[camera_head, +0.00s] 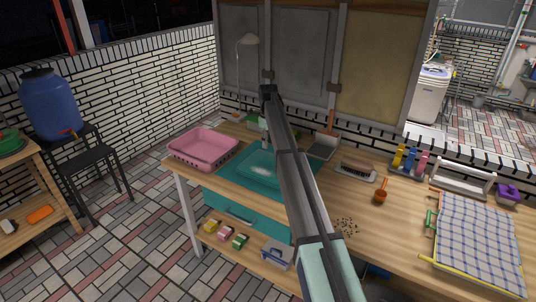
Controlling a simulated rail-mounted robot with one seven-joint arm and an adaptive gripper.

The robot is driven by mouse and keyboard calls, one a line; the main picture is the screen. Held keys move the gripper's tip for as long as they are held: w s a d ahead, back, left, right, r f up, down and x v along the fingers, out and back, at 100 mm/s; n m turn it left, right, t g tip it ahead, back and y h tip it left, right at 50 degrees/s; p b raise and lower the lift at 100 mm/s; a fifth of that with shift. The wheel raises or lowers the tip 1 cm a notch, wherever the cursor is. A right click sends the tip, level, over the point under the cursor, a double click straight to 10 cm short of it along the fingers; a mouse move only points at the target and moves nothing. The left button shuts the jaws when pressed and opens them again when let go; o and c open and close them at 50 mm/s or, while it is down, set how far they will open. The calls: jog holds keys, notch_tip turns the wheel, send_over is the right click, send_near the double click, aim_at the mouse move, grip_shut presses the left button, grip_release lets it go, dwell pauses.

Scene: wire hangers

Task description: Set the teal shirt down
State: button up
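I cannot make out a teal shirt for certain. A teal basin (251,171) is set in the wooden workbench (213,178), with a whitish patch on its floor. A teal front with a handle (246,204) shows below the bench edge. My arm reaches from the bottom of the head view up across the bench. Its dark far end, where my gripper (268,92) is, shows small in front of the grey panel. The fingers are not distinct, and I cannot see anything held. My arm hides part of the basin and bench behind it.
A pink basket (203,147) stands left of the teal basin. A checked cloth (478,242) lies at the right end. Colored bottles (411,160), a white rack (464,180) and an orange scoop (381,192) are on the bench. Bare wood shows around the scoop.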

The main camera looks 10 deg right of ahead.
jog(key=shift+r, duration=1.4)
